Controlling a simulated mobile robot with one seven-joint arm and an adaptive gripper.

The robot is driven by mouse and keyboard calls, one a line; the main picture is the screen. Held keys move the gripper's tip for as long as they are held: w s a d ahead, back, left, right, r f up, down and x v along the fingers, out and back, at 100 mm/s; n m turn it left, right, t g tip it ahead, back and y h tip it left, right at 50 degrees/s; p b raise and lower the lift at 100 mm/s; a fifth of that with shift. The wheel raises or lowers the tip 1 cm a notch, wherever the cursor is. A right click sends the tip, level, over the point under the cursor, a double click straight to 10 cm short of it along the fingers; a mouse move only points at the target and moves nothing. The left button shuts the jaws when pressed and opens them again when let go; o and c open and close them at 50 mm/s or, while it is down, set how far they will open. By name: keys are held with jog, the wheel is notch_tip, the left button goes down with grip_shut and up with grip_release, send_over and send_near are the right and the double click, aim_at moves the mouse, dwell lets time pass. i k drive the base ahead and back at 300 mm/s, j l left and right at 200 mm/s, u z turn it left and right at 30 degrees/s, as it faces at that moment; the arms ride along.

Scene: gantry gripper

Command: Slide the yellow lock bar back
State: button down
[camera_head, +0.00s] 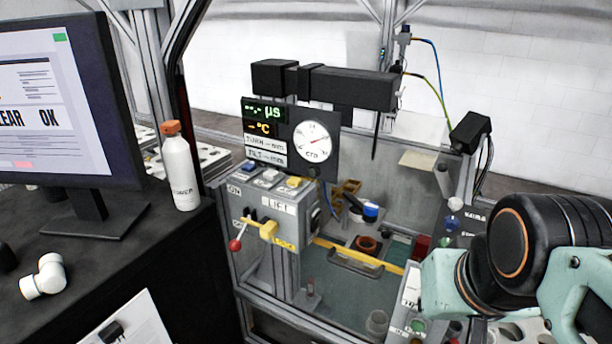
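A grey control box (308,222) stands at the centre, with a "LIFT" label and a yellow label that seems to read "LOCK". A long yellow bar (358,256) runs from the box's right side, down to the right across the work cell. I cannot tell which of the two yellow parts is the lock bar. A lever with a red ball knob (235,245) sticks out at the box's left. My arm enters at the right, over the bar's right end; my gripper's fingers do not show.
A dial gauge panel (262,147) stands above the box, under a black beam (350,88). Metal frame posts border the cell. A monitor (50,100) and white bottle (181,168) stand on the dark desk at left. Small containers, including a blue-topped one (370,211), sit behind the bar.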

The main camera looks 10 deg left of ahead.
aim_at(266, 231)
jog(key=i+j, duration=0.1)
jog(key=j, duration=0.3)
jog(key=i+j, duration=0.1)
jog(key=j, duration=0.6)
jog(key=k+j, duration=0.15)
jog(key=j, duration=0.15)
jog(key=k+j+u, duration=0.15)
jog(key=k+j, duration=0.15)
jog(key=i+l+z, duration=0.15)
jog(key=i+l, duration=0.3)
jog(key=i, duration=0.05)
